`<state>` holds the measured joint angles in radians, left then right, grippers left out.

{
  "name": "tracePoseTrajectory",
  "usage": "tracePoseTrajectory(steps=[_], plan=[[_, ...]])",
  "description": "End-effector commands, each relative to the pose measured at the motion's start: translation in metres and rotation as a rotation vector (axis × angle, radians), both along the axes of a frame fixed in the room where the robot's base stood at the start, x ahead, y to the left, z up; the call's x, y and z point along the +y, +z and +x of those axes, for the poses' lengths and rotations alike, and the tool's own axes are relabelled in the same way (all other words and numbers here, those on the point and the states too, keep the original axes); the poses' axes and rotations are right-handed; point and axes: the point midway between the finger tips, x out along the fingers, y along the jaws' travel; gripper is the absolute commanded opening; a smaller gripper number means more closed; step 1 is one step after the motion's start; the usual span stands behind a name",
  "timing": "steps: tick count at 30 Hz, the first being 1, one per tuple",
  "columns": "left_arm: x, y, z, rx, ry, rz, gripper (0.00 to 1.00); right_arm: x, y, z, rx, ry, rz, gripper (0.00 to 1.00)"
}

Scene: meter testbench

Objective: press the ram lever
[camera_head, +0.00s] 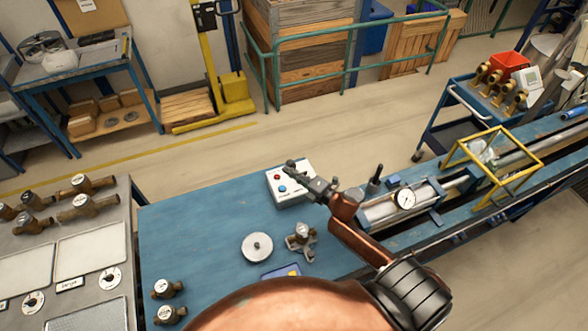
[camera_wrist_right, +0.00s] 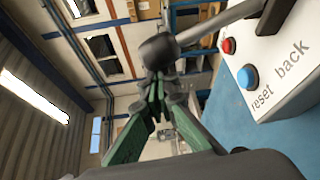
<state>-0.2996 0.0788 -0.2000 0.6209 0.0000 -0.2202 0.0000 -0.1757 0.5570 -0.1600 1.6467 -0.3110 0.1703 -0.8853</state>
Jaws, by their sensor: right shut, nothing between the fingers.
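The ram lever shows in the right wrist view as a grey rod with a dark round knob (camera_wrist_right: 158,49). It reaches out from a dark pivot on the white control box (camera_wrist_right: 275,75). My right gripper (camera_wrist_right: 156,88) is shut and empty, its green fingertips just below the knob in that picture; I cannot tell whether they touch. In the head view my right gripper (camera_head: 312,179) is over the white control box (camera_head: 291,197) and hides part of it, and the lever is hard to tell apart from the gripper. My left gripper is not in view.
The box has a red button (camera_wrist_right: 229,45) and a blue button (camera_wrist_right: 247,77). A dial gauge (camera_head: 404,198) and an upright black handle (camera_head: 376,175) stand to the right.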

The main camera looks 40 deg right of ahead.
Motion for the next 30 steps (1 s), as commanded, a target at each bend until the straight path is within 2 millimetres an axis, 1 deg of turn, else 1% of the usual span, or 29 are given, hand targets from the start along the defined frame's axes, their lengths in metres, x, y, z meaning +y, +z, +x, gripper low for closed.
tracePoseTrajectory(steps=[1, 2, 4, 9, 12, 15, 18, 21, 30], plan=[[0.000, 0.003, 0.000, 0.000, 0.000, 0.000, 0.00, 0.012, 0.003, 0.002, -0.003, 0.002, 0.005, 0.00], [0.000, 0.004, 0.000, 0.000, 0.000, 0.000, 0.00, 0.019, 0.003, 0.002, -0.003, 0.003, 0.005, 0.00], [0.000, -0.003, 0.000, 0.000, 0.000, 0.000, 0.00, 0.014, -0.003, -0.014, 0.001, 0.000, -0.001, 0.00], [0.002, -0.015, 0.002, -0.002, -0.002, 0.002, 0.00, 0.005, -0.003, -0.052, 0.001, 0.003, -0.001, 0.00], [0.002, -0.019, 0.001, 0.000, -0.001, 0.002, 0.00, 0.000, -0.002, -0.069, 0.000, 0.003, -0.001, 0.00], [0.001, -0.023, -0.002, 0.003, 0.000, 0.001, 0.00, -0.003, -0.001, -0.082, 0.000, 0.002, 0.000, 0.00], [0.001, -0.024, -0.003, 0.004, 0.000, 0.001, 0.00, -0.005, 0.000, -0.090, -0.001, 0.003, 0.002, 0.00], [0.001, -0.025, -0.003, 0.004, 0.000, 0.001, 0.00, -0.006, 0.002, -0.094, -0.001, 0.003, 0.001, 0.00], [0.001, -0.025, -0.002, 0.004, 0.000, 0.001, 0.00, -0.007, 0.002, -0.095, -0.002, 0.003, 0.001, 0.00]])
